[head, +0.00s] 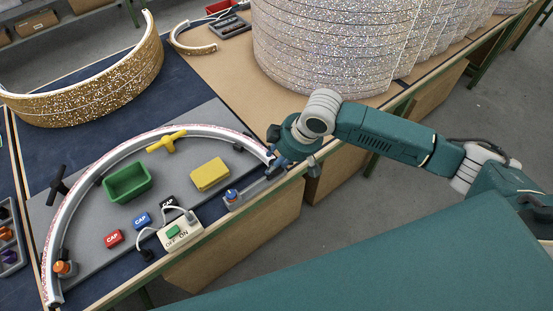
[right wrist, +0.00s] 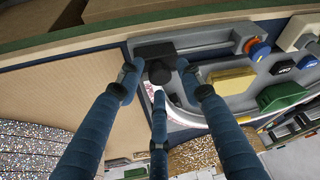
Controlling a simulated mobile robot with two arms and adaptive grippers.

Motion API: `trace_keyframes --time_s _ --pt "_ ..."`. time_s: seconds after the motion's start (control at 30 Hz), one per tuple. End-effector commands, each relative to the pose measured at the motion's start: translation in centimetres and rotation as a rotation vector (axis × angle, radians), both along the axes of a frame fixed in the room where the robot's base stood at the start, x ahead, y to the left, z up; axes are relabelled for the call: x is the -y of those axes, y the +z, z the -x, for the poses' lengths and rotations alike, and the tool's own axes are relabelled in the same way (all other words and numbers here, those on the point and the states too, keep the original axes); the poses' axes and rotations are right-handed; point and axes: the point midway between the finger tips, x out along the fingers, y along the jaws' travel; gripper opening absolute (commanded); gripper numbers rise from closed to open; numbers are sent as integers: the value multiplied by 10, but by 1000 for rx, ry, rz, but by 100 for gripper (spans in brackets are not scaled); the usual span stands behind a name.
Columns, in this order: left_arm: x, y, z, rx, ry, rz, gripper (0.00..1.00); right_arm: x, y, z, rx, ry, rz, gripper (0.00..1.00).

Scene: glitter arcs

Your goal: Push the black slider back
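The black slider (right wrist: 154,50) shows in the right wrist view as a dark block with a round knob, at one end of a grey slotted rail (right wrist: 212,48). My right gripper (right wrist: 158,75) has its blue fingers spread, one on each side of the knob and a third below it. I cannot tell whether they touch it. In the head view my right gripper (head: 277,158) is at the right end of the white arc (head: 130,143), by the bench's edge. There the gripper mostly hides the slider. My left gripper is not in view.
On the grey board are a green bin (head: 127,182), a yellow block (head: 209,174), a yellow T-handle (head: 166,141), cap blocks (head: 114,239), a switch box (head: 180,231) and a blue-orange knob (head: 232,195). Stacked glitter arcs (head: 325,50) stand behind my right arm.

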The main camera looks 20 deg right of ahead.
Motion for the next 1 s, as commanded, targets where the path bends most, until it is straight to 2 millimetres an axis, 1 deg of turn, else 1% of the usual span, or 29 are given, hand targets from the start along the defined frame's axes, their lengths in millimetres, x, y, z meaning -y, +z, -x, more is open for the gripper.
trace_keyframes --time_s 0.03,0.13,0.17,0.3,0.37,0.47,0.6,0.7,0.8,1.0 --pt "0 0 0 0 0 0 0 0 0 0 0 0 0 22" --pt "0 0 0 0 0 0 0 0 0 0 0 0 0 2" --pt "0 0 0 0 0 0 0 0 0 0 1 0 -1 0" --pt "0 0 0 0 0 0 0 -1 1 0 1 0 -1 0" --pt "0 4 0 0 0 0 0 -4 2 1 0 1 -3 0" --pt "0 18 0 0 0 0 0 -20 6 7 -2 4 -4 0" --pt "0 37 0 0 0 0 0 -48 7 17 -3 3 -6 0" --pt "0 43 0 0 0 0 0 -61 5 22 -1 2 -4 0" --pt "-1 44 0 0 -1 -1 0 -66 2 23 1 0 -4 0" --pt "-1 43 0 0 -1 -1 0 -68 2 23 3 2 -7 0"
